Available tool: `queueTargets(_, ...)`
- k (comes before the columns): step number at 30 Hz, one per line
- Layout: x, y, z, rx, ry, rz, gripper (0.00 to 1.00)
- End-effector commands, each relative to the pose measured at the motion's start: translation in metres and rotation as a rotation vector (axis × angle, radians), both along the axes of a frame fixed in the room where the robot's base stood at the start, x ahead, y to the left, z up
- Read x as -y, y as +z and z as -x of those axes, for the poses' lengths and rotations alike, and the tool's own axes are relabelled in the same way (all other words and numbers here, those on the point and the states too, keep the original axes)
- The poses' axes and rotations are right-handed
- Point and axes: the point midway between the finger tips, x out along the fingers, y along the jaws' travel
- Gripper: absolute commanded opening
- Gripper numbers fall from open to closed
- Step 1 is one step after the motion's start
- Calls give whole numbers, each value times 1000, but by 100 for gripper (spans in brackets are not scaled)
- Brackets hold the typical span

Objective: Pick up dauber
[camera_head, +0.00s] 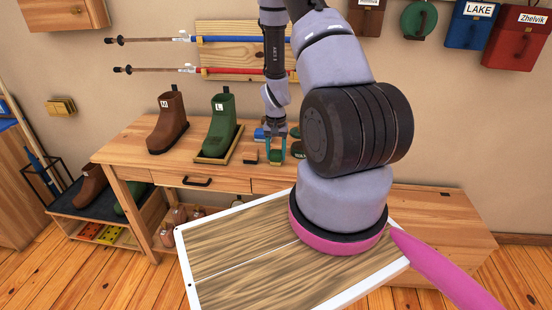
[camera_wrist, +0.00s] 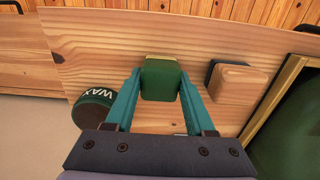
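I cannot tell for sure which small item is the dauber. A green block with a tan end (camera_wrist: 160,79) stands on the wooden bench, between the teal fingers of my gripper (camera_wrist: 160,84). The fingers are apart, one on each side of it, with only narrow gaps at the tips. In the head view my gripper (camera_head: 276,152) is low over the bench top. A tan wooden block with a dark blue layer (camera_wrist: 230,79) lies to the right in the wrist view; it also shows in the head view (camera_head: 251,157).
A dark green WAX tin (camera_wrist: 95,108) stands left of my gripper in the wrist view. A green boot (camera_head: 221,130) on a tray and a brown boot (camera_head: 168,126) stand on the bench (camera_head: 130,148). Poles hang on the wall behind.

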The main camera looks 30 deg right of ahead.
Motion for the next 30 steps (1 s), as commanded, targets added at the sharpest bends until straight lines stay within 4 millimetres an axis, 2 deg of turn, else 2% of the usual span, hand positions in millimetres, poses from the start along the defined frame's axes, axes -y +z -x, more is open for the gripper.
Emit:
queueTargets(1,0,0,0,0,0,0,6)
queueTargets(2,0,0,0,0,0,0,0)
queueTargets(9,0,1,0,0,0,0,0)
queueTargets(13,0,9,-1,2,0,1,0)
queueTargets(17,0,27,-1,4,1,1,0)
queueTargets(24,0,76,-1,5,1,1,0)
queueTargets(30,0,98,-1,2,0,0,0)
